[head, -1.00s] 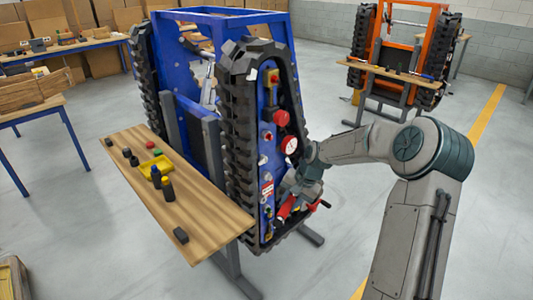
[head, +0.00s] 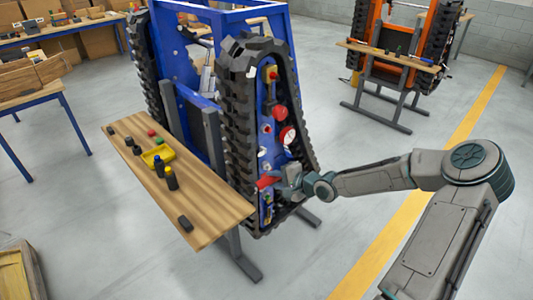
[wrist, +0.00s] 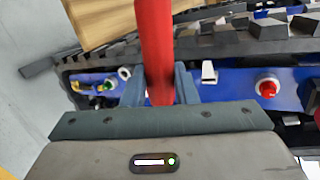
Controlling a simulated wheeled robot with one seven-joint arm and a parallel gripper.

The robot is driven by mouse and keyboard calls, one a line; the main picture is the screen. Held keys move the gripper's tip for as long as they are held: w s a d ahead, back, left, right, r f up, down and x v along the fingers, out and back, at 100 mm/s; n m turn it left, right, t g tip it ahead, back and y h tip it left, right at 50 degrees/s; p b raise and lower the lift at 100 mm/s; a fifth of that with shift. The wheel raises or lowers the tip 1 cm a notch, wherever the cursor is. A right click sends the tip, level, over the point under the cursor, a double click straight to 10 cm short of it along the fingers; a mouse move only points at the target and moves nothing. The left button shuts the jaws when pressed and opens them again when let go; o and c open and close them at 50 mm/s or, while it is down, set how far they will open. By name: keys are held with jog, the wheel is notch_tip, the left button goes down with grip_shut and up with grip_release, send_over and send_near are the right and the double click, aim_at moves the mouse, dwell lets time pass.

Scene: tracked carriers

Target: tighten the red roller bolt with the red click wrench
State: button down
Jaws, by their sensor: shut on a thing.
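My gripper (head: 283,180) is at the lower part of the blue side panel of the near tracked carrier (head: 258,115). In the wrist view, my gripper (wrist: 158,92) is shut on a red handle, which I take for the red click wrench (wrist: 154,40). The handle runs from between the fingers to the picture's top edge. In the head view, the red wrench (head: 266,182) shows just left of the gripper. The wrench's head is hidden. A red-tipped round part (wrist: 267,88) sits on the blue panel; I cannot tell whether it is the roller bolt.
A wooden shelf (head: 205,208) at the carrier's left holds a yellow tray (head: 158,155), dark bottles and small blocks. The black track (head: 237,150) rims the panel. A red-faced gauge (head: 287,136) is above my gripper. An orange carrier (head: 392,75) stands behind.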

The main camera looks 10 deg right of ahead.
aim_at(269, 179)
jog(key=s+a+r+t+y+p, duration=0.1)
jog(key=s+r+t+p, duration=0.1)
jog(key=r, duration=0.4)
jog(key=s+a+r+m+t+p, duration=0.1)
jog(key=s+a+r+t+p, duration=0.1)
jog(key=r, duration=0.5)
jog(key=shift+s+a+r+t+y+p, duration=0.3)
jog(key=shift+t+y+p, duration=0.1)
jog(key=shift+t+p, duration=0.1)
jog(key=shift+s+m, duration=0.1)
jog(key=shift+m, duration=0.2)
